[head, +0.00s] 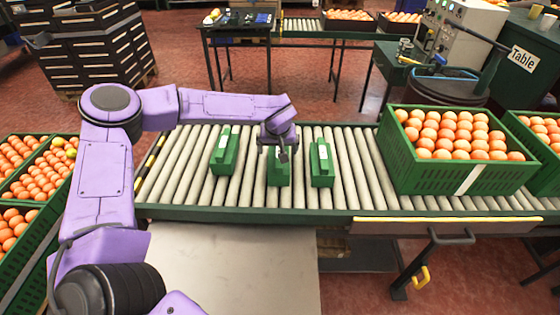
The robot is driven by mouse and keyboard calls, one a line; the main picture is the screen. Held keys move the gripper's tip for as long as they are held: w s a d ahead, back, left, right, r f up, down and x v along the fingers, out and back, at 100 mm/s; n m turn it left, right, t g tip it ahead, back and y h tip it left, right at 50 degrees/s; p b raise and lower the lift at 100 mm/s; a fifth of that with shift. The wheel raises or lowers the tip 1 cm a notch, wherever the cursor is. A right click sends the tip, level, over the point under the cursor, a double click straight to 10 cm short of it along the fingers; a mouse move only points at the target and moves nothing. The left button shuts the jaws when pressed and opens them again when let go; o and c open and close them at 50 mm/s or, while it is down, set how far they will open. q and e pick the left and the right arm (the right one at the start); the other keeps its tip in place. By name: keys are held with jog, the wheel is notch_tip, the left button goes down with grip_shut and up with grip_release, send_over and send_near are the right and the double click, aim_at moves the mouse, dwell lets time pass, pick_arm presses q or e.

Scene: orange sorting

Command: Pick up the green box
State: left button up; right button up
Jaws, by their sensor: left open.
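Several green items are on the roller conveyor, among them three small green boxes with pale labels. The left one (223,155) and the right one (321,168) stand apart on either side of the middle one (278,176). My left gripper (283,152) is open and hangs over the middle green box, partly covering its top. Whether the fingers touch or straddle that box cannot be told. My right gripper is out of view.
A green crate full of oranges (475,177) stands on the conveyor (350,165) at the right. More orange crates stand at the left edge. Bare rollers separate the boxes from the large crate. A metal plate (235,265) lies in front.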

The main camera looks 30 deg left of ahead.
pick_arm(q)
jog(key=x, duration=0.6)
jog(key=shift+d+b, duration=0.2)
jog(key=shift+b, duration=0.15)
jog(key=shift+r, duration=0.1)
jog(key=c, duration=1.2)
